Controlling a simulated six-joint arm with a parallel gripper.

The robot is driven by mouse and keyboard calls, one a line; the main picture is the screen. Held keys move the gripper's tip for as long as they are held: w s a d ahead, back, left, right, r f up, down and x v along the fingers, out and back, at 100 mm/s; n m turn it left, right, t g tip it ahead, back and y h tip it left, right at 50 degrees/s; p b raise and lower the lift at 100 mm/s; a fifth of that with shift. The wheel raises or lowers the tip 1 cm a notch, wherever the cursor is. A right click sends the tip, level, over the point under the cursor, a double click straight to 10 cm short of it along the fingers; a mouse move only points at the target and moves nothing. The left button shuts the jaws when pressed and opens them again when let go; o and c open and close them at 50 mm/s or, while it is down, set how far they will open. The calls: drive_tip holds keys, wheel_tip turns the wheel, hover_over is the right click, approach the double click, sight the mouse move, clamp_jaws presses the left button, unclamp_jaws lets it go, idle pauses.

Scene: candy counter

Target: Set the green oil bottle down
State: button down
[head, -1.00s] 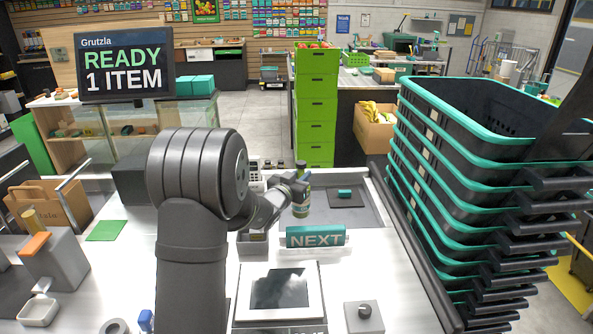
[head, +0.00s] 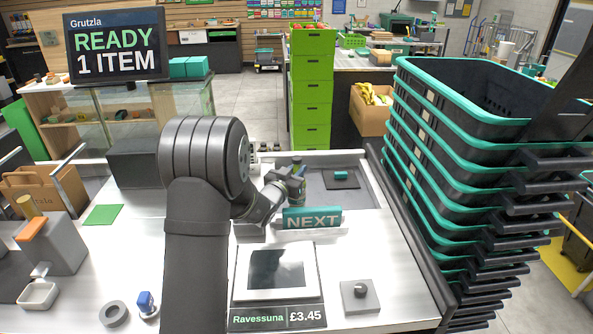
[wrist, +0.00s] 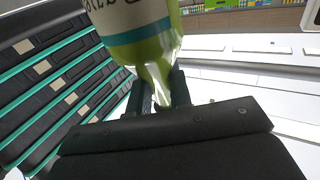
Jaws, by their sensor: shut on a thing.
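My gripper (head: 290,178) is shut on the green oil bottle (head: 298,191), just behind the NEXT sign (head: 312,218) in the head view. The bottle is roughly upright, with its dark cap above the fingers. Its lower end meets the top edge of the sign in the picture, so I cannot tell whether its base touches the counter. In the wrist view the bottle (wrist: 150,55) fills the top middle, with a pale label, a teal band and yellow-green glass between the dark fingers.
A dark mat (head: 341,180) with a small teal block lies right of the bottle. A stack of black and teal baskets (head: 440,150) stands at the right. A screen device (head: 276,273) and a knob plate (head: 359,296) are nearer. Bare white counter (head: 375,245) lies right of the sign.

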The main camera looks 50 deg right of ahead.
sight(293, 158)
drive_tip(key=shift+f, duration=0.55)
drive_tip(key=c, duration=1.2)
unclamp_jaws()
drive_tip(key=shift+c, duration=0.2)
drive_tip(key=shift+f, duration=0.1)
drive_tip(key=r, duration=0.8)
drive_tip(key=shift+w+a+r, duration=0.2)
drive_tip(key=shift+w+a, duration=0.15)
drive_tip(key=w+a+r+n+t+y, duration=0.1)
drive_tip(key=w+a+n+t, duration=0.1)
drive_tip(key=w+a, duration=0.3)
drive_tip(key=w+a+r+n+t+y, duration=0.1)
drive_tip(key=w+a+t, duration=0.3)
drive_tip(key=a, duration=0.8)
drive_tip(key=w+a+r+n+t+y, duration=0.1)
drive_tip(key=w+a+n+t+y, duration=0.1)
drive_tip(key=w+a, duration=0.5)
drive_tip(key=shift+w+a+r+n+t+y, duration=0.15)
drive_tip(key=shift+a+n+t+y, duration=0.2)
drive_tip(key=shift+a+n, duration=0.45)
drive_tip(key=shift+d, duration=0.2)
